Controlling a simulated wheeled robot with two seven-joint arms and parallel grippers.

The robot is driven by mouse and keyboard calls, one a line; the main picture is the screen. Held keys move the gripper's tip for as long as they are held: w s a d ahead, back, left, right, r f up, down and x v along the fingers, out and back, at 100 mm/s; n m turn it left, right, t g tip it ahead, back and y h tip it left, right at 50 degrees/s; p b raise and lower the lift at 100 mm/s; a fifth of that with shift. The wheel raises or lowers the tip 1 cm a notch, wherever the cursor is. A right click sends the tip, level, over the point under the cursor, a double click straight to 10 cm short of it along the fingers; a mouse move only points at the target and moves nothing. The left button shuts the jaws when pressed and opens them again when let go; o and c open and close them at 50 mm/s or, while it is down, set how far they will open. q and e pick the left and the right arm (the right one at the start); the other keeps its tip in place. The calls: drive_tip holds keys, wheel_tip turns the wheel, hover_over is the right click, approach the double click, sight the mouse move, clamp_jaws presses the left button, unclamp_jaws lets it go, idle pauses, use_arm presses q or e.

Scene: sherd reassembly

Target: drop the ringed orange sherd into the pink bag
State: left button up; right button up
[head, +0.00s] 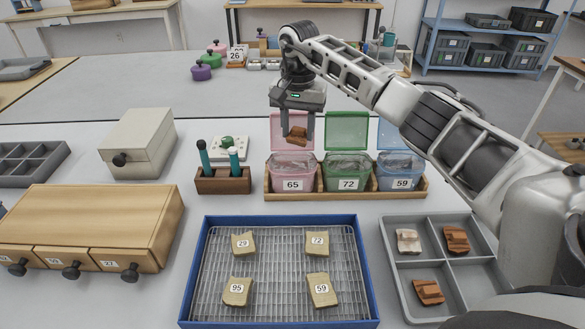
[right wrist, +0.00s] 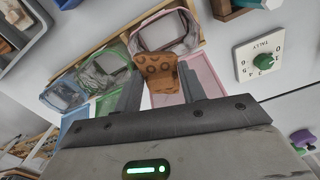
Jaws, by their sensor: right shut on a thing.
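My right gripper (head: 297,143) is shut on an orange-brown sherd (head: 298,132). In the right wrist view the sherd (right wrist: 158,72) shows dark rings on its face, between the two fingers. The gripper holds it above the open pink bag (head: 292,165), which is labelled 65 and stands at the left end of a wooden rack. In the right wrist view the mouth of the pink bag (right wrist: 165,33) lies just beyond the sherd. My left gripper is in neither view.
A green bag (head: 347,172) labelled 72 and a blue bag (head: 400,172) labelled 59 stand right of the pink one. A grey divided tray (head: 393,262) holds other sherds. A blue-rimmed tray (head: 186,290) holds numbered pieces. A tool holder (head: 223,183) stands left.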

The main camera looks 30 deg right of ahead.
drive_tip(key=o, duration=1.1)
drive_tip(key=shift+c, duration=0.2)
wheel_tip(320, 180, up, 16)
drive_tip(key=shift+p, duration=0.4)
drive_tip(key=shift+f, duration=0.15)
